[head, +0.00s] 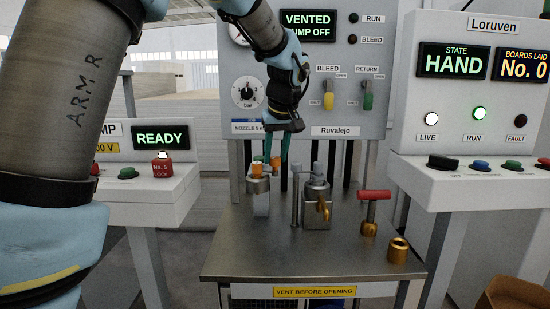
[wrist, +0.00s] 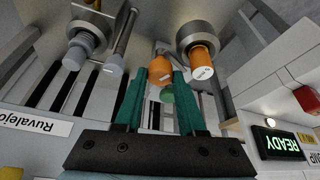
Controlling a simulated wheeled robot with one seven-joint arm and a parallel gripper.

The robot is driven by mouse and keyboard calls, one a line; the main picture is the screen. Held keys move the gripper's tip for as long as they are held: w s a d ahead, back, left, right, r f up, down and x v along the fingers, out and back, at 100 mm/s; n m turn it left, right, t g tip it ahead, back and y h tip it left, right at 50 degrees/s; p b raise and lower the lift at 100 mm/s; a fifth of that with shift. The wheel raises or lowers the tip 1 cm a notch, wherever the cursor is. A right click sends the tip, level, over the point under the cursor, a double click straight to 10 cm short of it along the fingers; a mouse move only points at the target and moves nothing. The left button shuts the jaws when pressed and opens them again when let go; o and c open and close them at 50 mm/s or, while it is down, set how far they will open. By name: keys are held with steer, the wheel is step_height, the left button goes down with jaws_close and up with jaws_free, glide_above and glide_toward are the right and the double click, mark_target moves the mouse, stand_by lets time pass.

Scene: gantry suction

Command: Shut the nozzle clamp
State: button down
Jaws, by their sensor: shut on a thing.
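The nozzle clamp appears to be the grey round holder (head: 258,186) at the back left of the steel table. In the wrist view it is a grey ring (wrist: 197,33) around an orange-capped nozzle (wrist: 202,62). An orange knob (wrist: 159,72) sits beside the ring. My gripper (wrist: 160,84), with green fingers, is shut on this orange knob. In the head view, my gripper (head: 268,158) reaches down from above, at the holder's right side. The fingers partly hide the knob, and I cannot tell whether the clamp itself is open or closed.
A thin upright rod (head: 296,192) and a metal block with a brass lever (head: 323,208) stand right of the clamp. A red T-handle (head: 375,195) and brass cup (head: 398,249) are farther right. The panel (head: 310,70) behind reads VENTED, PUMP OFF.

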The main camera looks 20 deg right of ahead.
steer(key=n+y, duration=0.1)
steer(key=n, duration=0.1)
steer(key=n+y, duration=0.1)
steer(key=n, duration=0.2)
steer(key=shift+d+n, duration=0.2)
steer(key=shift+n, duration=0.1)
stand_by(0.5)
steer(key=c, duration=0.5)
jaws_free()
